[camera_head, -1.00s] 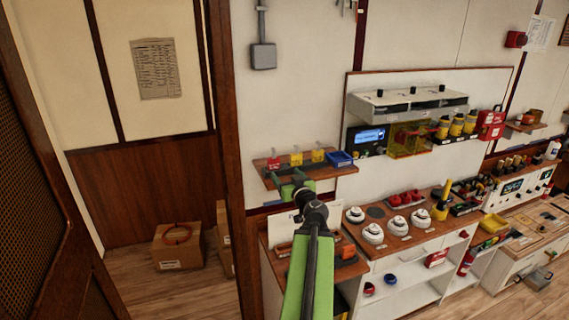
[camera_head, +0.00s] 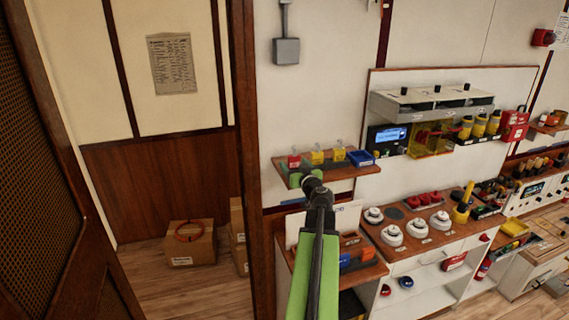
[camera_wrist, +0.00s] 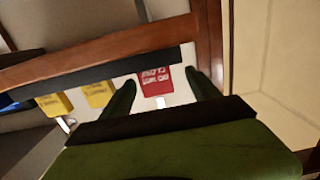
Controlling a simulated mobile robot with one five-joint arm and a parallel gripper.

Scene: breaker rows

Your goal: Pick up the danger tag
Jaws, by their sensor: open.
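The red tag (camera_head: 293,161), which I take as the danger tag, is at the left end of the small wall shelf (camera_head: 345,172), beside two yellow tags (camera_head: 317,157). In the wrist view the red tag (camera_wrist: 155,80) has pale print, too blurred to read fully, and lies between my fingers. My gripper (camera_wrist: 158,79) is open, with one dark finger on each side of the tag. I see no clear contact. In the head view my arm hides the gripper's fingers just below the shelf's left end.
A blue bin (camera_head: 361,158) stands on the shelf right of the tags. A wooden door post (camera_head: 252,190) is close on the left. A bench (camera_head: 400,255) with white detectors (camera_head: 417,228) is below right. The yellow tags (camera_wrist: 97,93) are left of my gripper in the wrist view.

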